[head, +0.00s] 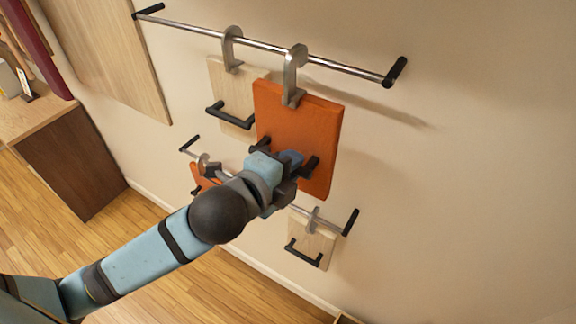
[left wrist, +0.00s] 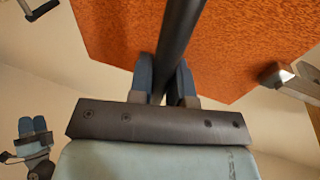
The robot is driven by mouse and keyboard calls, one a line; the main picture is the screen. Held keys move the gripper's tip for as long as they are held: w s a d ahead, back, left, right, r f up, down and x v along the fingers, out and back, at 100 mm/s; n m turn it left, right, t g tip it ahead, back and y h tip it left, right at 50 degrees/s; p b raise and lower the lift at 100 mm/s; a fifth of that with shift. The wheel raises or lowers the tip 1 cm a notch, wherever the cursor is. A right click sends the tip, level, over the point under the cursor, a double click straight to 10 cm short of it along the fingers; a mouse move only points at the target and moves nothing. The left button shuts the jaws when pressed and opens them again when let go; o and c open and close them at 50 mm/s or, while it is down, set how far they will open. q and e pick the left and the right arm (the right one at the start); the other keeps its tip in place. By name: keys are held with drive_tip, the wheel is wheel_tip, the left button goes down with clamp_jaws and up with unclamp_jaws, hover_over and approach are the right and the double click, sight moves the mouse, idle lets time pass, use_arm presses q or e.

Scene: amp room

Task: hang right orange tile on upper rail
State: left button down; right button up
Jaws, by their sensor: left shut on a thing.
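The right orange tile (head: 302,135) is a thick square plate with a grey metal hook (head: 293,78) on its top edge and a black bar handle. My left gripper (head: 285,160) is shut on this handle; in the left wrist view its blue fingers (left wrist: 165,82) straddle the black handle (left wrist: 180,40) before the orange face (left wrist: 245,40). The hook's top overlaps the upper rail (head: 345,68); whether it bears on the rail is unclear. My right gripper (left wrist: 33,128) shows small in the left wrist view, its fingers close together.
A wooden tile (head: 222,78) hangs on the upper rail to the left. The lower rail (head: 330,224) carries another orange tile (head: 203,180), partly hidden by my arm, and a wooden tile (head: 312,244). A brown cabinet (head: 75,160) stands at the left. The upper rail's right part is clear.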

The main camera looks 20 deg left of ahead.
use_arm(q)
drive_tip(key=shift+w+d+r, duration=0.1)
drive_tip(key=shift+w+d, duration=0.15)
drive_tip(key=shift+w, duration=1)
drive_tip(key=shift+w+d+f, duration=0.1)
drive_tip(key=shift+w+d, duration=0.15)
drive_tip(key=shift+w, duration=0.95)
drive_tip(key=shift+w+d+r, duration=0.1)
drive_tip(key=shift+w+d, duration=0.15)
drive_tip(key=shift+w, duration=1)
drive_tip(key=f, duration=0.1)
drive_tip(key=f+b, duration=0.1)
drive_tip(key=shift+w+f, duration=0.25)
drive_tip(key=shift+f, duration=0.15)
drive_tip(key=c, duration=1)
unclamp_jaws()
drive_tip(key=shift+f, duration=0.1)
